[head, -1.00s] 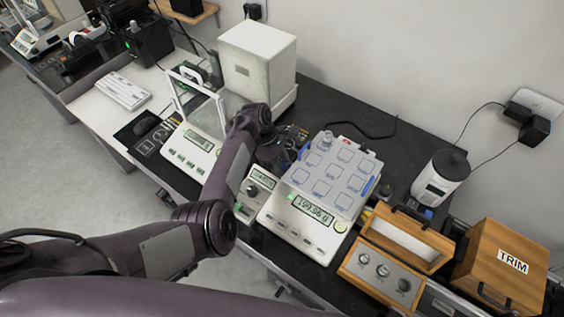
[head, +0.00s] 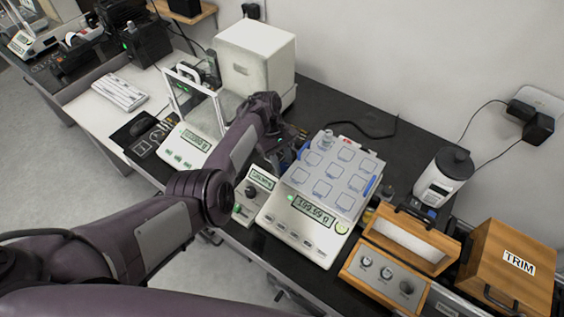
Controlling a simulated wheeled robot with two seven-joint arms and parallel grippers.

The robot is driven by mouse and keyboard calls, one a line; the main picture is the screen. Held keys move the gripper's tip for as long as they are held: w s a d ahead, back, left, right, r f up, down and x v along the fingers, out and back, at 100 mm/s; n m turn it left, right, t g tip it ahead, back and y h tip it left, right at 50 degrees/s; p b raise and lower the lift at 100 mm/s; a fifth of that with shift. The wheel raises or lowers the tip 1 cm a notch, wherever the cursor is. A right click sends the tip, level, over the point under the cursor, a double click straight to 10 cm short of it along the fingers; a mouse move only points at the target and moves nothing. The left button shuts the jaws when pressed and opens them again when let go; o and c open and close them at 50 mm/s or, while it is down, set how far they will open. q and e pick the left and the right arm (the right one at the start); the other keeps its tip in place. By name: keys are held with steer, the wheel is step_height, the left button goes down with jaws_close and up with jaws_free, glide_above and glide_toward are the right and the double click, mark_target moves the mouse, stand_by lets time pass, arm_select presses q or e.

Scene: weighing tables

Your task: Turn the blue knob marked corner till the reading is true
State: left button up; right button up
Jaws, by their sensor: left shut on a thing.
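The balance (head: 294,228) stands on the black bench with a pale pan (head: 318,179) marked with several squares. Its display (head: 312,209) reads about 199 g; the last digits are hard to read. A metal weight (head: 326,139) stands upright at the pan's back left corner. My left gripper (head: 295,152) is at the pan's left back edge, shut on a blue knob (head: 304,151), which is mostly hidden by the fingers. Another blue knob (head: 369,187) shows at the pan's right side. The knob markings cannot be read. My right gripper is not in view.
A small meter with a black knob (head: 251,191) stands just left of the balance. A second balance (head: 190,146) with a glass shield is farther left. A wooden weight box (head: 405,240), a box marked TRIM (head: 508,262) and a white canister (head: 440,178) stand to the right.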

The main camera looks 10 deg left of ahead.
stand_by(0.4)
arm_select(q)
steer(key=o, duration=0.7)
steer(key=v, duration=0.7)
steer(key=shift+w+r+b, duration=0.15)
steer(key=shift+r+b, duration=0.2)
steer(key=shift+b, duration=0.05)
steer(key=shift+f, duration=0.1)
